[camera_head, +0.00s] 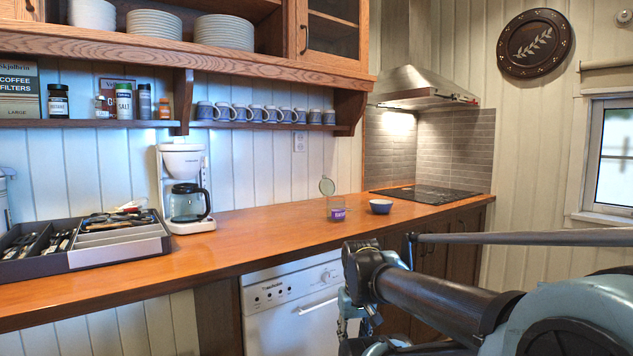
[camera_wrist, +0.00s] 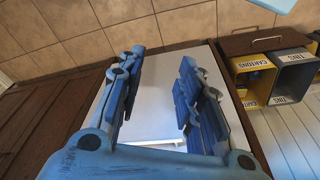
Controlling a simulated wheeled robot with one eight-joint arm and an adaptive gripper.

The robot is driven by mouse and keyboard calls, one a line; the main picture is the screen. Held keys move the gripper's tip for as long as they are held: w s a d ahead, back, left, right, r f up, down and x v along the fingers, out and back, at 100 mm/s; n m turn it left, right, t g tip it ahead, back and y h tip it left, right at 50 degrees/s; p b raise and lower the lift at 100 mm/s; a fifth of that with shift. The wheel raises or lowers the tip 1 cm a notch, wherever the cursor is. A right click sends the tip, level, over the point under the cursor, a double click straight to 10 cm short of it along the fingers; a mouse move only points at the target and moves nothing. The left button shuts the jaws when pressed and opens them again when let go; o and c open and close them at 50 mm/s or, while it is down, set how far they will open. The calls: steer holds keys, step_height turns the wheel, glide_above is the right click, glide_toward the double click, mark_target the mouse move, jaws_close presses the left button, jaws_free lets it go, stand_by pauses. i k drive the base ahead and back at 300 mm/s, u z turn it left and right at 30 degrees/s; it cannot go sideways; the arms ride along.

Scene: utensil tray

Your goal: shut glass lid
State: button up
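A small clear glass jar (camera_head: 336,203) with a purple label stands on the wooden counter, in the middle of the head view. Its round glass lid (camera_head: 327,186) is raised, tilted up at the jar's upper left. My gripper (camera_head: 352,312) is low in front of the counter, below the jar and apart from it, partly hidden by my arm. In the wrist view, my gripper's blue fingers (camera_wrist: 158,95) are spread apart with nothing between them. The jar and lid do not show in the wrist view.
A blue bowl (camera_head: 381,206) stands just right of the jar. A coffee maker (camera_head: 184,190) and a utensil tray (camera_head: 120,252) are on the left. A white dishwasher (camera_head: 292,305) is under the counter (camera_head: 250,233). The counter between coffee maker and jar is clear.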

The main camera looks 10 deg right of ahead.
mark_target(326, 186)
steer(key=i, duration=0.3)
steer(key=z, duration=0.05)
steer(key=k, duration=1.3)
steer(key=z, duration=0.5)
steer(key=i, duration=1.75)
steer(key=u, duration=0.4)
